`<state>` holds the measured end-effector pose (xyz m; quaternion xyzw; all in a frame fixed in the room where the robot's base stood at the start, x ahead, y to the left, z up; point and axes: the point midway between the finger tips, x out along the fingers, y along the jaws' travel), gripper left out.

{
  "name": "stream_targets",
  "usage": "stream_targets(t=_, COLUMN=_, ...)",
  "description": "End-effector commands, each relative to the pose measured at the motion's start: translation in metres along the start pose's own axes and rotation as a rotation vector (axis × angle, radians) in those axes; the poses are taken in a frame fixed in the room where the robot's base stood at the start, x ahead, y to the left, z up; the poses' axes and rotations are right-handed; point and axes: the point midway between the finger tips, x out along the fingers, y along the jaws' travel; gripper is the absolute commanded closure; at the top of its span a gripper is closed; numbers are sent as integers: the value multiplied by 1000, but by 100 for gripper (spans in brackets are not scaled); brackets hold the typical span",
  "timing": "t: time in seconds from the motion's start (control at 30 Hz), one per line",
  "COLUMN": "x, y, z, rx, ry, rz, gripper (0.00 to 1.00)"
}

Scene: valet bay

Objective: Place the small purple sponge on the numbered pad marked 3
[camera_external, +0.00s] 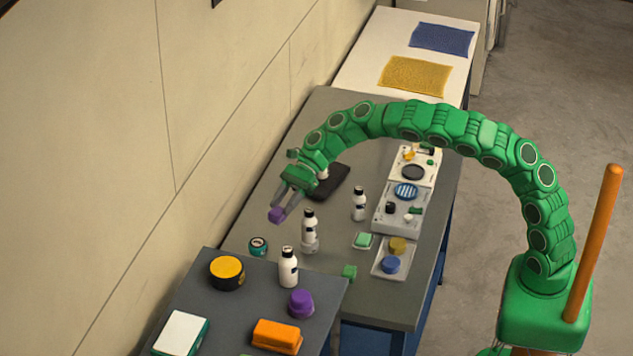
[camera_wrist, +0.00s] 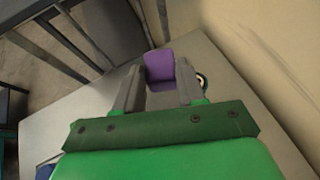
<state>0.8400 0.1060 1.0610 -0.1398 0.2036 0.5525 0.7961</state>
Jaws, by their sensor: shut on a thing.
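The small purple sponge (camera_external: 276,215) is between the fingertips of my gripper (camera_external: 282,208), which is shut on it above the grey table's left side. In the wrist view the sponge (camera_wrist: 159,66) sits between the two grey fingers of my gripper (camera_wrist: 158,84), apart from the pale surface below as far as I can tell. No pad marked 3 can be made out in either view. A ringed round thing (camera_wrist: 202,80) shows partly behind the right finger in the wrist view.
White bottles (camera_external: 288,267) and a teal tin (camera_external: 258,246) stand near the sponge. A dark mat (camera_external: 327,183) lies behind my gripper. White trays (camera_external: 404,207) line the table's right side. A purple round item (camera_external: 300,303) is on the front table. The wall is close on the left.

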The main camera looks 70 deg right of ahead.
Motion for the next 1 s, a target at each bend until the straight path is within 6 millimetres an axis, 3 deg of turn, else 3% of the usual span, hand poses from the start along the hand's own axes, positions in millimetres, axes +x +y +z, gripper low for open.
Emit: stream_targets(t=1.0, x=53, y=-53, z=-40, rx=-1, ry=0, rz=-1, gripper=89)
